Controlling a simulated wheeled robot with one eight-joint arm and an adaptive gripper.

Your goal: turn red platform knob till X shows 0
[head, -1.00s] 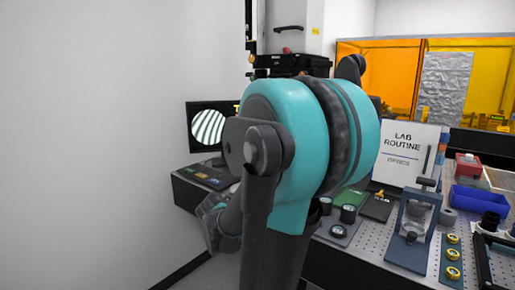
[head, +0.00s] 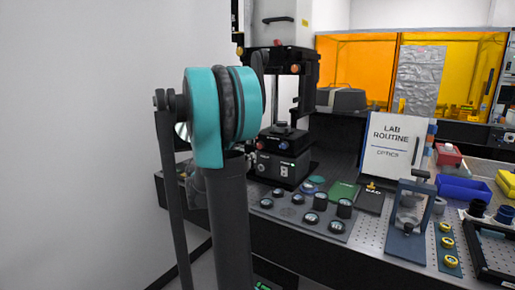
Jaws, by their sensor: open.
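The interferometer tower (head: 280,30) stands behind the table's left part. At its foot is a black platform unit (head: 282,165). A small red spot (head: 261,144) on the unit's left side may be the red platform knob, but it is too small to be sure. An orange-red knob (head: 295,68) sits higher on the tower. No X readout is legible. The monitor is almost wholly hidden behind my arm; a sliver of its striped picture seems to show at the arm's left. My gripper is not in view; my teal and grey arm stands in the left middle.
A plate with several round black parts (head: 305,215) lies before the unit. Right of it are a LAB ROUTINE sign (head: 395,145), a clamp stand (head: 408,220) and a blue bin (head: 463,188). Orange screens (head: 360,60) stand behind. A white wall (head: 80,130) is on the left.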

